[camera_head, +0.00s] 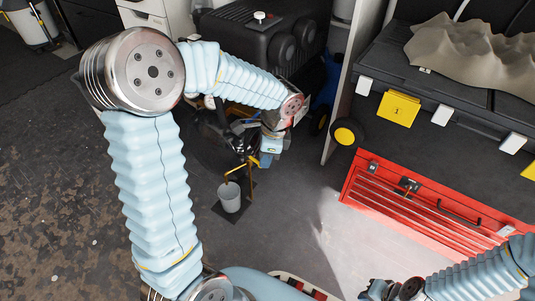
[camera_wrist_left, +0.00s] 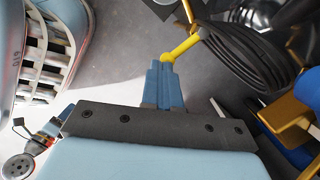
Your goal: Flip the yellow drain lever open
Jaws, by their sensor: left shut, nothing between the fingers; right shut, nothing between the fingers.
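The yellow drain lever (camera_wrist_left: 182,48) shows in the left wrist view as a short bar just beyond my left fingertips. Its near end meets or nearly meets the fingertips; I cannot tell if they touch. In the head view, yellow metal (camera_head: 253,162) shows beside the gripper, on a thin tap above a grey cup (camera_head: 229,198). My left gripper (camera_wrist_left: 163,62) is shut with its blue fingers together and empty; it also shows in the head view (camera_head: 265,160). My right gripper (camera_head: 374,291) is shut at the bottom edge, far from the lever.
The cup stands on a dark mat on the floor. A coiled black hose (camera_wrist_left: 250,58) lies close to the lever. A dark machine (camera_head: 262,38) stands behind. A red toolbox (camera_head: 430,203) is at the right. Open floor lies between the cup and toolbox.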

